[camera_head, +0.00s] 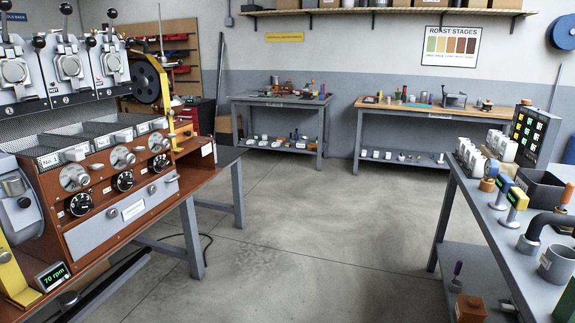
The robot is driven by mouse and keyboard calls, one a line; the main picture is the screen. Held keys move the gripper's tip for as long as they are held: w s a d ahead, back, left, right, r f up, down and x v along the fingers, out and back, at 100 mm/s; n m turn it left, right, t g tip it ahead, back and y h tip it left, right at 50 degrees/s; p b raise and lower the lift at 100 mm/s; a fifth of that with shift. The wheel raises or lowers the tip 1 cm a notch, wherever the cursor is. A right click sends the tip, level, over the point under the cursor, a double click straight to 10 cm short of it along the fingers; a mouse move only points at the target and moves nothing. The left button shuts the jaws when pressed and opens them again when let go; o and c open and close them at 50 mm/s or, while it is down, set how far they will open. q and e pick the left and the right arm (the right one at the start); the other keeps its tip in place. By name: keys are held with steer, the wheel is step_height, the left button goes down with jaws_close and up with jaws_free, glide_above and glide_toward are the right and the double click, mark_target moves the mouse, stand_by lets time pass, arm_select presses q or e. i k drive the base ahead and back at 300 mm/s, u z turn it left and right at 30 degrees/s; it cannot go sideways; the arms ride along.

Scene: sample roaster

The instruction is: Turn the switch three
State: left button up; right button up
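A sample roaster with a copper-brown front panel (108,205) stands on a bench at the left. A row of three black dial switches is on its front: a near one (80,205), a middle one (123,181) and a far one (159,163). White marks show around them, but their numbers and exact settings are too small to read. Silver round knobs sit above them, the nearest (73,177) being the largest in view. Which switch is called three I cannot tell. Neither of my grippers is in view.
A small display (52,276) reads 70 rpm at the lower left. A grey bench (500,235) with cups and tools stands at the right. Two worktables, one grey (280,100) and one wood-topped (425,108), stand at the back. The floor (300,240) between is clear.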

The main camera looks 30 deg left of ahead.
mark_target(161, 164)
steer(key=u, duration=0.6)
steer(key=i, duration=1.75)
steer(key=u, duration=1.25)
